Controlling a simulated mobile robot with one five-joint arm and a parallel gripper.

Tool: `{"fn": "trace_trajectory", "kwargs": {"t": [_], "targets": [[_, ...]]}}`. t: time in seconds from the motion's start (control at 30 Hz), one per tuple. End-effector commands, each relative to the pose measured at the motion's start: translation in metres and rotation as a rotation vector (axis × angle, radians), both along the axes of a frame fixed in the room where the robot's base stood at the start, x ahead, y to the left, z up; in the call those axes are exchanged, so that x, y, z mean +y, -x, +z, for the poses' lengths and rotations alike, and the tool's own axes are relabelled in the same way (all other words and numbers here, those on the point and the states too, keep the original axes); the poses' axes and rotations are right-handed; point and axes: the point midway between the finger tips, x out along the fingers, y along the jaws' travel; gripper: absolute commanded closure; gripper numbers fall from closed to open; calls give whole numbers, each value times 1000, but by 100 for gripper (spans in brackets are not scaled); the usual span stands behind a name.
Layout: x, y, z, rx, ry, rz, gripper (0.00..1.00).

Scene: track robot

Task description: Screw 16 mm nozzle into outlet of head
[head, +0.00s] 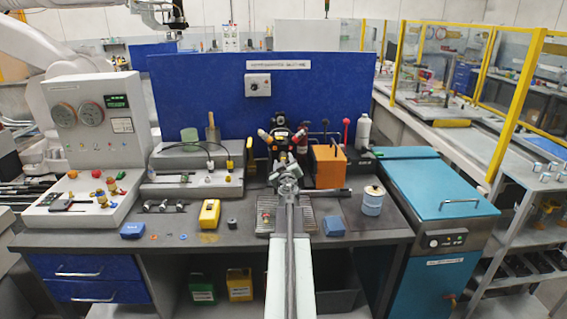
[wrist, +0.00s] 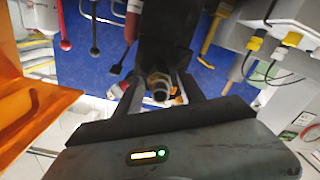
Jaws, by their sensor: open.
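The dark machine head (head: 280,140), with red and yellow fittings, stands at the back middle of the bench, in front of the blue panel. In the wrist view its dark body (wrist: 165,35) comes down from the top. A round, dark-ended fitting with a brass-coloured collar (wrist: 160,86) shows below it, between my fingers. I cannot tell whether this fitting is the 16 mm nozzle or the head's outlet. My gripper (wrist: 163,92) is open, its fingers spread on both sides of the fitting with gaps visible. In the head view my arm hides part of the head's lower area.
An orange box (head: 329,166) stands close right of the head; it fills the left of the wrist view (wrist: 25,100). Levers stand behind it. A yellow device (head: 209,213), a blue block (head: 334,226) and a white-blue can (head: 372,201) stand on the bench (head: 255,250).

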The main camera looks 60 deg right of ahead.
Motion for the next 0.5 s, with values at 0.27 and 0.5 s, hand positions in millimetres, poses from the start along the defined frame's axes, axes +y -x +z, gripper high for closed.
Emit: {"fn": "trace_trajectory", "kwargs": {"t": [0.27,0.5], "targets": [[0,0,0,349,250,0,54],[0,0,0,769,550,0,54]]}}
